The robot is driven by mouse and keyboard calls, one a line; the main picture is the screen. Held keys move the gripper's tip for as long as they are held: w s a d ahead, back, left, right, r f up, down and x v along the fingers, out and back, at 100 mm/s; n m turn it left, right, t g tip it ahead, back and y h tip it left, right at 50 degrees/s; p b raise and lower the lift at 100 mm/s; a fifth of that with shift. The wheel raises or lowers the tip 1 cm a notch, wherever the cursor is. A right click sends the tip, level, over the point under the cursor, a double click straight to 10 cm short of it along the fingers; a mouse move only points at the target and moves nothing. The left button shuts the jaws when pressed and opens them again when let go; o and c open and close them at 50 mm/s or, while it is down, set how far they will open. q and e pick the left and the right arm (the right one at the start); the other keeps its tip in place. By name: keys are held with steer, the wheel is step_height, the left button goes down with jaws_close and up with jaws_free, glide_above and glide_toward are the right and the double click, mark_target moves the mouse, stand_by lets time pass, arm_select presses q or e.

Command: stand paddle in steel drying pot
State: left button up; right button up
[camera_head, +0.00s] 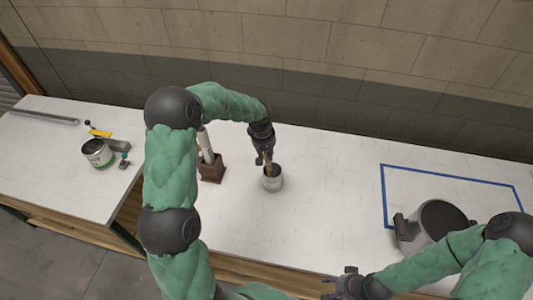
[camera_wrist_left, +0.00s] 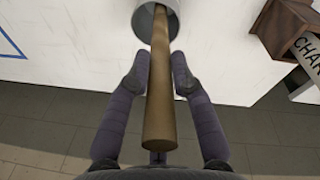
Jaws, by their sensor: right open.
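The wooden paddle (camera_wrist_left: 159,100) has its lower end inside a small grey steel pot (camera_head: 272,185), and its shaft rises from the mouth. It also shows in the head view (camera_head: 268,168), slightly tilted. My left gripper (camera_head: 264,158) is above the pot, with its fingers on either side of the shaft and shut on it. In the left wrist view the fingertips (camera_wrist_left: 159,72) lie close against the shaft, and the pot (camera_wrist_left: 146,22) is beyond them. The pot's inside is mostly hidden. My right gripper (camera_head: 342,283) is open and empty near the table's front edge.
A brown wooden rack (camera_head: 212,173) holding a pale tube stands just left of the pot. A large metal pot (camera_head: 418,235) with dark contents stands by the blue tape outline (camera_head: 384,190) at right.

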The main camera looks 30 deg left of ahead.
arm_select(q)
steer(key=shift+o, duration=1.1)
steer(key=shift+r, duration=0.1)
steer(key=r, duration=0.4)
steer(key=s+r, duration=0.1)
steer(key=r, duration=0.6)
steer(key=shift+s+a+r, duration=0.25)
steer(key=shift+s+r, duration=0.1)
steer(key=shift+f, duration=0.1)
